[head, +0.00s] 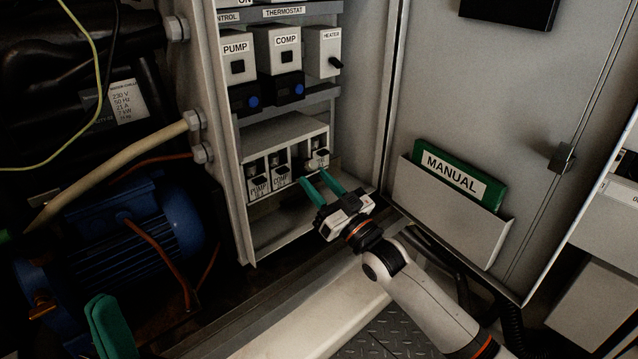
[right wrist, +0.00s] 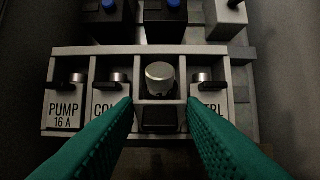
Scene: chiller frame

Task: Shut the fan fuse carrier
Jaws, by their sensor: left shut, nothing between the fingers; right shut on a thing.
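The fuse block (head: 290,132) sits low in the open cabinet with a row of carriers. In the right wrist view, the fan fuse carrier (right wrist: 160,80) is the third from the left; its silver round end looks larger than its neighbours and seems to stand out, above a dark recess. Its label does not show. My right gripper (head: 316,179) is in front of that place, its green fingers (right wrist: 160,103) on either side, shut on the carrier; the contact itself is hard to see. My left gripper (head: 108,322) is shut and empty at the lower left.
PUMP (right wrist: 65,105) and COMP (right wrist: 112,100) carriers stand left of the fan place, a CTRL carrier (right wrist: 210,102) right. Switches (head: 284,58) are above. The cabinet door (head: 530,110) with a green manual (head: 458,176) is at right; a blue motor (head: 110,240) is at left.

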